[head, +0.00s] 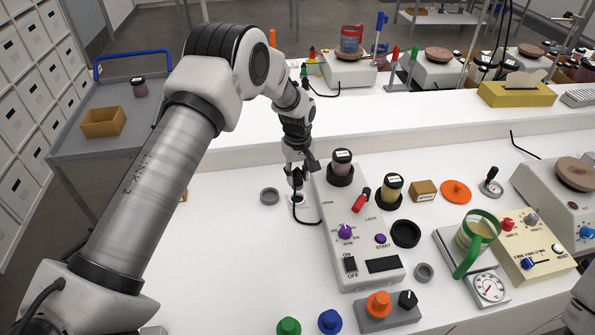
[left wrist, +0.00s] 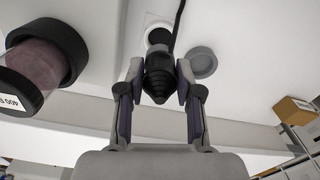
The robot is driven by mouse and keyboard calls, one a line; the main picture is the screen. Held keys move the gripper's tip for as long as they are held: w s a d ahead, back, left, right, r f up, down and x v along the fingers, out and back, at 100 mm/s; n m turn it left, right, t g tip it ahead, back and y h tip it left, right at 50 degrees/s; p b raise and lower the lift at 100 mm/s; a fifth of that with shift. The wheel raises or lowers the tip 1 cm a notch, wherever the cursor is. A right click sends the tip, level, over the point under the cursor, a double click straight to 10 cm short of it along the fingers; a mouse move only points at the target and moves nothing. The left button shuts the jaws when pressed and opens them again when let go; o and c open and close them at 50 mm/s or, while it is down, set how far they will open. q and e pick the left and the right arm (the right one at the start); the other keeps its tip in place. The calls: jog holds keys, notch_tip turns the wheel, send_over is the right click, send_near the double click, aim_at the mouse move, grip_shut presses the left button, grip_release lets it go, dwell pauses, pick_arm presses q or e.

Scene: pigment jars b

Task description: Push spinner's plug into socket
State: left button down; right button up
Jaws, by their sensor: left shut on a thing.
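The spinner (head: 362,236) is a pale grey panel device with a purple knob, a red-tipped lever and a jar of dark pigment at its far end. My left gripper (head: 297,178) is left of its far end, pointing down at the white bench. In the left wrist view the gripper (left wrist: 158,84) is shut on the black ribbed plug (left wrist: 158,76), a finger on each side. A black cord runs from the plug. The white round socket (left wrist: 158,37) shows just past the plug; it also shows in the head view (head: 298,200). I cannot tell whether they touch. My right gripper is out of view.
A grey ring (head: 270,196) lies left of the socket. A yellow-labelled jar (head: 391,188), a wooden block (head: 423,190) and an orange disc (head: 456,191) stand right of the spinner. A scale with a green-handled mug (head: 473,238) is further right. The bench left of the spinner is mostly clear.

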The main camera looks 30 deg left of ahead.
aim_at(297, 188)
pick_arm(q)
notch_tip(297, 188, down, 3)
jog(key=shift+f+b, duration=0.2)
jog(key=shift+b, duration=0.55)
dwell(1.0)
jog(key=shift+f+b, duration=0.6)
jog(key=shift+f, duration=0.6)
jog(key=c, duration=0.7)
grip_release()
notch_tip(297, 188, up, 12)
